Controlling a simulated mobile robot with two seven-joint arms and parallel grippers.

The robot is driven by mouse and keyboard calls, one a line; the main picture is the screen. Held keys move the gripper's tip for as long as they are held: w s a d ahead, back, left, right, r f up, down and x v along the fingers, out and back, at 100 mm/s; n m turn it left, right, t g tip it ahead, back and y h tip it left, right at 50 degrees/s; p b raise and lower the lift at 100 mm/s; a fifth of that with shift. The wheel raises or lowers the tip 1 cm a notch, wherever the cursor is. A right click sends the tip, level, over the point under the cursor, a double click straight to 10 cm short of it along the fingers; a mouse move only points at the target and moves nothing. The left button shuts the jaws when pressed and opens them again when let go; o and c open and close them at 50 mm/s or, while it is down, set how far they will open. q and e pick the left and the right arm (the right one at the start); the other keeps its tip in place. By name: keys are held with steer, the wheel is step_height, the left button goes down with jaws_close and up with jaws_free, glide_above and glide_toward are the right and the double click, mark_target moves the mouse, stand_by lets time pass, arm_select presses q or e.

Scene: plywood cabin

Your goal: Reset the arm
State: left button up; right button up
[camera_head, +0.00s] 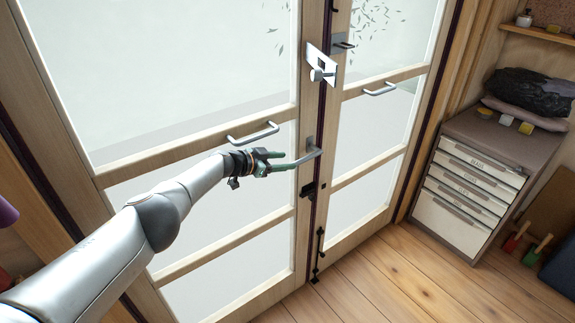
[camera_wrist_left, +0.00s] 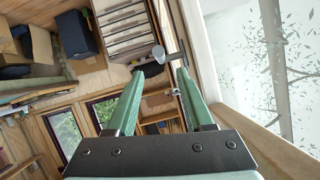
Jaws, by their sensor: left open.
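My left gripper (camera_head: 276,161) reaches in from the left to the double door, in front of the middle stiles. Its green fingers are apart beside a curved grey door handle (camera_head: 312,150); whether they touch it I cannot tell. In the left wrist view the two fingertips (camera_wrist_left: 166,70) stand apart, with a clear gap between them. A grey rounded metal piece (camera_wrist_left: 158,53) shows just beyond the tips. My left arm is stretched out across the lower left of the head view. My right gripper is not in view.
The glazed wooden door (camera_head: 145,168) looks shut. A drawer cabinet (camera_head: 468,185) stands at the right. The plank floor (camera_head: 390,275) before the door is clear.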

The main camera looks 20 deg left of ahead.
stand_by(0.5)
arm_select(q)
steer(key=s+d+f+h, duration=0.2)
steer(key=s+d+f, duration=0.7)
steer(key=d+f, duration=0.3)
steer(key=s+d+f+n+y, duration=0.1)
steer(key=s+d+f+n, duration=0.1)
steer(key=s+d+f, duration=0.3)
steer(key=s+d+f+n, duration=0.1)
steer(key=s+f, duration=0.1)
steer(key=s, duration=0.6)
steer(key=s+a+n+y, duration=0.1)
steer(key=s+a+y, duration=0.1)
steer(key=s, duration=0.6)
steer(key=s+a+f+n+g+y, duration=0.1)
steer(key=s+a+y, duration=0.1)
steer(key=s+a, duration=0.3)
steer(key=s+a+f+n+g+y, duration=0.1)
steer(key=s+a, duration=0.3)
steer(key=s, duration=0.7)
steer(key=shift+s+a+n+y, duration=0.15)
steer(key=shift+a+n+y, duration=0.1)
steer(key=shift+n+y, duration=0.15)
